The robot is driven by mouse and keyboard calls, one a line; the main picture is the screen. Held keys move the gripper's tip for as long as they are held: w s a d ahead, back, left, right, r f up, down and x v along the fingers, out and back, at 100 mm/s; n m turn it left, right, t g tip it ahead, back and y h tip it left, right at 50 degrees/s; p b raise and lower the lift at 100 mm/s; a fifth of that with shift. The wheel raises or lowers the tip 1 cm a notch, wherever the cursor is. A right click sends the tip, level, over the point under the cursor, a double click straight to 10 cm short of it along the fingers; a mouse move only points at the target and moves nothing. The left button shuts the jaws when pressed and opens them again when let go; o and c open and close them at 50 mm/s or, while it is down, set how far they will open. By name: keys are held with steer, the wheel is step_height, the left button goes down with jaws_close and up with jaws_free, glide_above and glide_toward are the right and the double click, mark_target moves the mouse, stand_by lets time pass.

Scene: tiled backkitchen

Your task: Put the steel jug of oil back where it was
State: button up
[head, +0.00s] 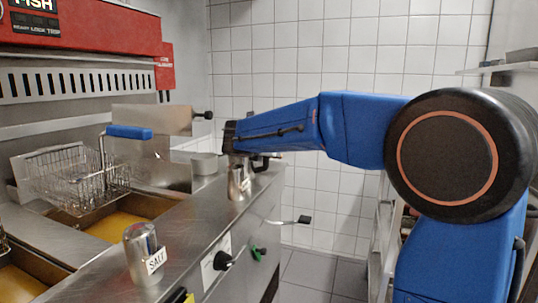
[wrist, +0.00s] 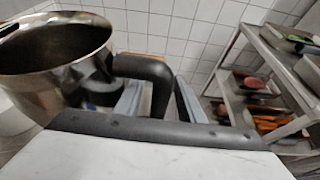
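The steel jug (head: 238,184) is upright at the far end of the steel counter, near its right edge. I cannot tell whether its base touches the counter. In the wrist view the jug (wrist: 50,65) fills the upper left, with its open rim on top and a black handle (wrist: 148,68) on its right. My gripper (head: 252,163) is at the handle side of the jug. In the wrist view my gripper (wrist: 162,95) has one finger on each side of the handle and looks closed on it. The inside of the jug is dark.
A salt shaker (head: 142,252) stands on the near counter (head: 200,222). A steel pot (head: 204,163) is left of the jug. Fryer vats with yellow oil (head: 112,226) and a wire basket (head: 70,178) are at left. Shelves (wrist: 255,75) with trays stand at right.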

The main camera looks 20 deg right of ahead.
steer(key=v, duration=1.2)
steer(key=s+d+f+m+g+y, duration=0.1)
steer(key=s+d+f+m+g, duration=0.1)
steer(key=s+d+f+m, duration=0.4)
steer(key=s+d+f+m+g+y, duration=0.1)
steer(key=s+d+f+m, duration=0.15)
steer(key=s, duration=0.55)
steer(key=s+d+f+m+g+y, duration=0.1)
steer(key=s+d+f+m+g, duration=0.1)
steer(key=s+d+f+m, duration=0.35)
steer(key=s+a+f+m+y, duration=0.2)
steer(key=s+f+m, duration=0.5)
steer(key=s, duration=0.3)
steer(key=s+a+f+m+g+y, duration=0.1)
steer(key=s+a+f+m+y, duration=0.1)
steer(key=s+f+m, duration=0.5)
steer(key=shift+s+a+m+y, duration=0.15)
steer(key=shift+s+m+y, duration=0.2)
steer(key=shift+s, duration=1.25)
steer(key=shift+r, duration=0.1)
